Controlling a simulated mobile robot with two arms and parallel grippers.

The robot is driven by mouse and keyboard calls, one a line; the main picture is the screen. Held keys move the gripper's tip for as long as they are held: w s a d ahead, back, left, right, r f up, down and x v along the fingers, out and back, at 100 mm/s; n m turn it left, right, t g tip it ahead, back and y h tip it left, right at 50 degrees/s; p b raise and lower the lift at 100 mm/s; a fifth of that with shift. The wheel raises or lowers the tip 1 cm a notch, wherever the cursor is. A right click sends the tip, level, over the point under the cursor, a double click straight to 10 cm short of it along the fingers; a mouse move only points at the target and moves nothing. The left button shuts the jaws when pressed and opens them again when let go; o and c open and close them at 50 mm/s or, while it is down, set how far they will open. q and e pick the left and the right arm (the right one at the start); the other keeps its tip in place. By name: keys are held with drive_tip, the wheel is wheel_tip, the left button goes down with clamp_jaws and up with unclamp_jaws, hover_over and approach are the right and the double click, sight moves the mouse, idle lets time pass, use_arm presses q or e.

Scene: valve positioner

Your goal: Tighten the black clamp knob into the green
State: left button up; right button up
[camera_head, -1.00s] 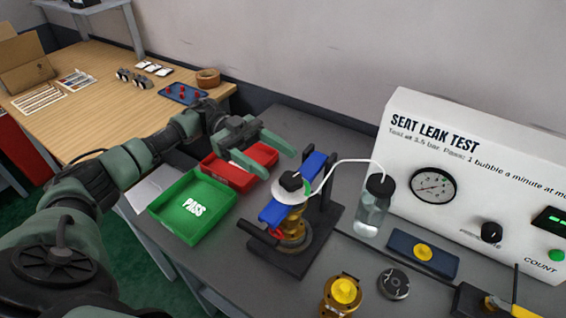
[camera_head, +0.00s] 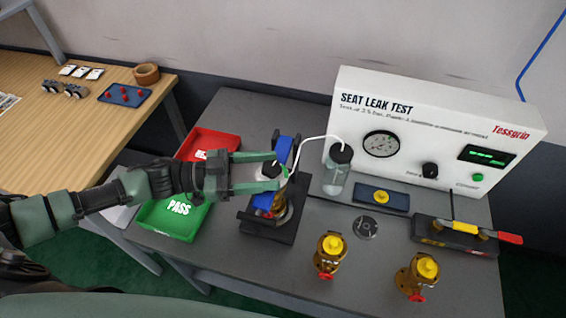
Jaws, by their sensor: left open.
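The clamp fixture (camera_head: 266,235) stands on the grey bench, with a blue bar (camera_head: 284,150) across the top and a brass valve under it. The black clamp knob (camera_head: 282,169) sits on top above a white disc (camera_head: 266,171); it is small and partly hidden by my fingers. The disc's green part is hard to make out here. My left gripper (camera_head: 279,171) comes in from the left, open, with one finger on the far side and one on the near side of the knob. I cannot tell whether the fingers touch it. My right gripper is not in view.
A white tube runs from the fixture to a bottle (camera_head: 338,170). The leak test box (camera_head: 430,125) stands behind. A green PASS tray (camera_head: 160,222) and a red tray (camera_head: 222,140) lie left. Two brass valves (camera_head: 329,256) (camera_head: 417,277) stand in front right.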

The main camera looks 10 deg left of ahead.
sight(284, 179)
use_arm(q)
drive_tip(key=p+x, duration=0.1)
drive_tip(key=x, duration=0.3)
drive_tip(key=shift+d, duration=0.1)
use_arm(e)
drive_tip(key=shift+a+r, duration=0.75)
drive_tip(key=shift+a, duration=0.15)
use_arm(q)
drive_tip(key=c, duration=0.3)
clamp_jaws()
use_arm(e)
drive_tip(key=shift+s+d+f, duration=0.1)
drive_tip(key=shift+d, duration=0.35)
